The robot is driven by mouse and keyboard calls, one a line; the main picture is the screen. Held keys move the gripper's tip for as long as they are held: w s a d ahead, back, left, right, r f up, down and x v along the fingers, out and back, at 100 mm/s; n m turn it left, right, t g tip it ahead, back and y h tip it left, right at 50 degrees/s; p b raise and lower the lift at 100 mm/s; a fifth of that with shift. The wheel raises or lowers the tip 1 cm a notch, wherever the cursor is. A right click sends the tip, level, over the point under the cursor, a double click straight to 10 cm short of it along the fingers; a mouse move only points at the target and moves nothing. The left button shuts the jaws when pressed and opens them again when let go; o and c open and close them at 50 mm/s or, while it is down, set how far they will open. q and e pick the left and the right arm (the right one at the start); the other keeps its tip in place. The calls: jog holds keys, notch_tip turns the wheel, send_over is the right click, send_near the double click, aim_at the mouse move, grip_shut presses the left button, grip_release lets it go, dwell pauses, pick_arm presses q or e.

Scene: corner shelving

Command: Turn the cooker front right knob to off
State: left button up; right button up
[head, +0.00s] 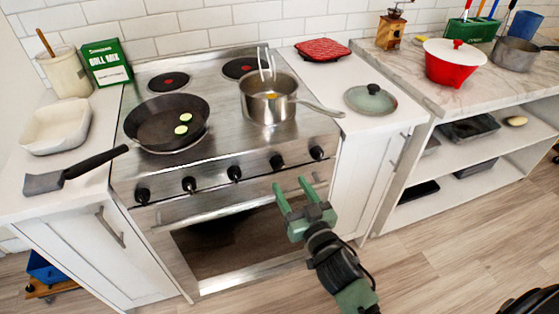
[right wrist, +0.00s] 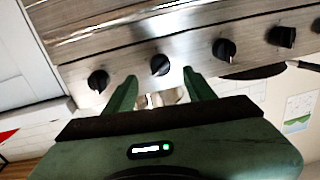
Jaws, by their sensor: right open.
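The steel cooker (head: 222,165) has a row of several black knobs along its front panel. The rightmost knob (head: 316,153) and the second knob from the right (head: 276,162) are nearest my right gripper (head: 292,184). That gripper is open and empty, in front of the panel, with its fingers toward the second knob from the right. In the right wrist view, this second knob (right wrist: 160,65) shows between and beyond the open fingers (right wrist: 161,92), apparently not touched. The rightmost knob (right wrist: 98,80) is to the left there. My left gripper is not in view.
A frying pan (head: 160,119) with green slices and a saucepan (head: 268,104) with utensils stand on the hob; the saucepan handle reaches right over the counter. The oven handle (head: 185,215) runs below the knobs. A spatula (head: 75,172) lies on the left counter.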

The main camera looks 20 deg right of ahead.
aim_at(280, 169)
jog(key=w, duration=0.6)
jog(key=shift+w+a, duration=0.15)
jog(key=shift+a, duration=0.15)
jog(key=shift+c, duration=0.2)
grip_shut()
